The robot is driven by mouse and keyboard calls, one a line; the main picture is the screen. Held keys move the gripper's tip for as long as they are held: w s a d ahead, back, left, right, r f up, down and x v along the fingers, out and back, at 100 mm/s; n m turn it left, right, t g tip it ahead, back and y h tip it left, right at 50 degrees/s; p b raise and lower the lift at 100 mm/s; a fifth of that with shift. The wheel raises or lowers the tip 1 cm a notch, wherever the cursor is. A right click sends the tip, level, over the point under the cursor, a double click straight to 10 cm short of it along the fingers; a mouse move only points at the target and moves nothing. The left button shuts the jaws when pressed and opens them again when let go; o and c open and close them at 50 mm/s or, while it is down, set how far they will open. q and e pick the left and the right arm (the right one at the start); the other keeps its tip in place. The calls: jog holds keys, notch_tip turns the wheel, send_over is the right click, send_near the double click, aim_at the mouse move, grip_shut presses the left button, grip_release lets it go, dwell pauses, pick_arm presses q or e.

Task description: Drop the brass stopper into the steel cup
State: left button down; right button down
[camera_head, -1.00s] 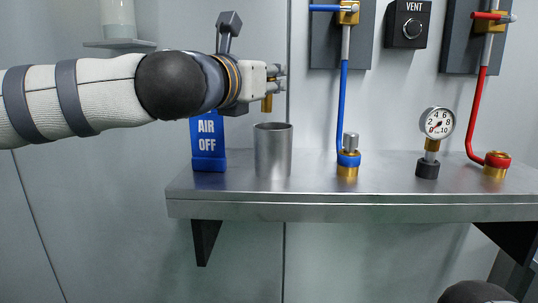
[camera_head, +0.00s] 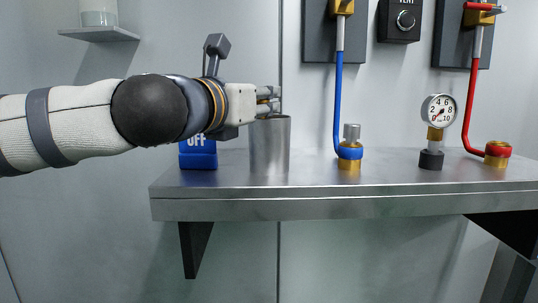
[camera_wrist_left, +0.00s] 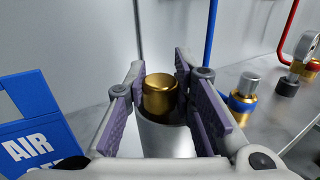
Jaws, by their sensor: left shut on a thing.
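My left gripper (camera_head: 268,101) is shut on the brass stopper, right at the rim of the steel cup (camera_head: 270,150). In the left wrist view the brass stopper (camera_wrist_left: 160,96) stands upright between the purple finger pads, over the mouth of the cup (camera_wrist_left: 165,140). I cannot tell whether its lower end is inside the cup. In the head view the fingers mostly hide the stopper. The cup stands upright on the steel shelf. My right gripper is not in view.
The blue AIR OFF sign (camera_head: 198,156) stands just left of the cup on the shelf (camera_head: 320,180). Right of the cup are a blue-collared brass fitting (camera_head: 349,152), a pressure gauge (camera_head: 438,110) and a red-collared fitting (camera_head: 497,152). The shelf front is clear.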

pick_arm(q)
jog(key=shift+r, duration=0.2)
jog(key=c, duration=1.3)
grip_release()
jog(key=v, duration=1.2)
jog(key=shift+s, duration=0.1)
